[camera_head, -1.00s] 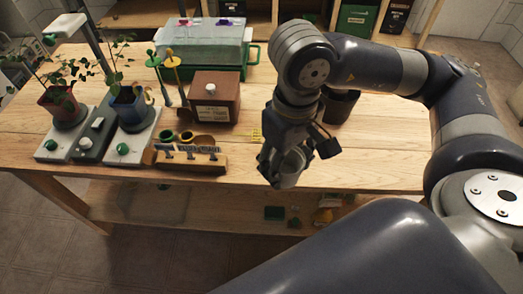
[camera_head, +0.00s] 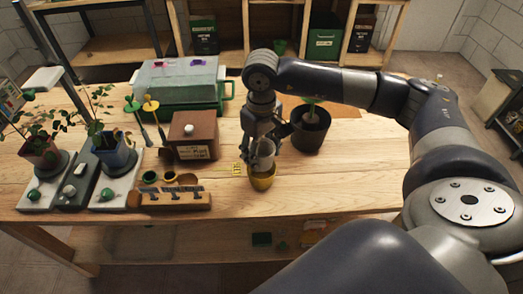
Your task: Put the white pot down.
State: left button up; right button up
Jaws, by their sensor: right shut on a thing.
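My right gripper (camera_head: 264,138) points down and is shut on the white pot (camera_head: 263,156), a small pale cup that looks greyish in this light. The pot is upright and partly covered by the fingers. Directly below it in the picture is a yellow pot (camera_head: 262,180) near the front edge of the wooden table (camera_head: 340,185). I cannot tell whether the white pot is inside the yellow pot's rim, touching it or just above it. My left gripper is not in view.
A dark pot with a seedling (camera_head: 311,128) stands right of the gripper. A brown box (camera_head: 193,136), a wooden tool block (camera_head: 168,199) and a green tray with a clear cover (camera_head: 176,85) are to the left. Two potted plants stand further left. The table's right side is clear.

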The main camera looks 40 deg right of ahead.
jog(key=shift+f, duration=0.55)
jog(key=shift+f, duration=0.1)
jog(key=shift+f+b, duration=0.55)
jog(key=shift+b, duration=0.25)
jog(key=o, duration=0.9)
jog(key=shift+o, duration=0.2)
